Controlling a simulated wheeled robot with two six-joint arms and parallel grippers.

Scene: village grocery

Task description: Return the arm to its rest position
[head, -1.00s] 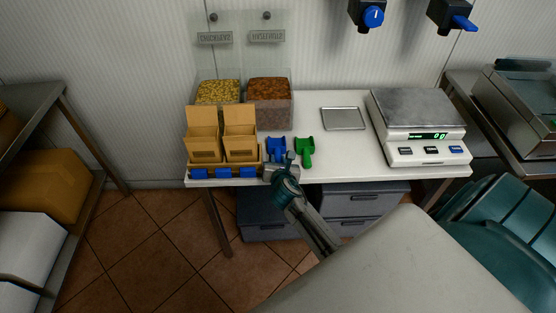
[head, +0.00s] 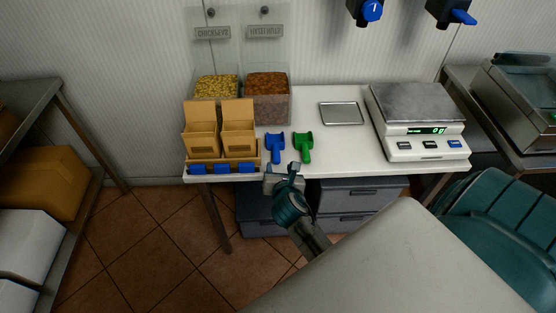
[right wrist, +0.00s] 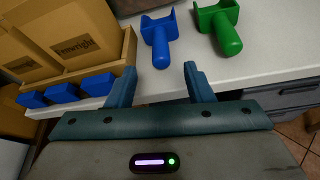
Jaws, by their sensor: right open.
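My right gripper (head: 283,172) is open and empty at the front edge of the white table. In the right wrist view its two fingers (right wrist: 158,85) stand apart with nothing between them. A blue scoop (head: 275,145) and a green scoop (head: 303,147) lie on the table just beyond the gripper. The blue scoop (right wrist: 158,40) and green scoop (right wrist: 219,25) also show in the right wrist view, clear of the fingers. My left gripper is not in view.
A wooden tray (head: 187,168) with two cardboard boxes and several blue clips stands left of the scoops. Two bins (head: 268,103) stand behind. A metal tray (head: 341,113) and a scale (head: 418,148) are to the right. Grey drawers (head: 362,190) sit under the table; tiled floor lies left.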

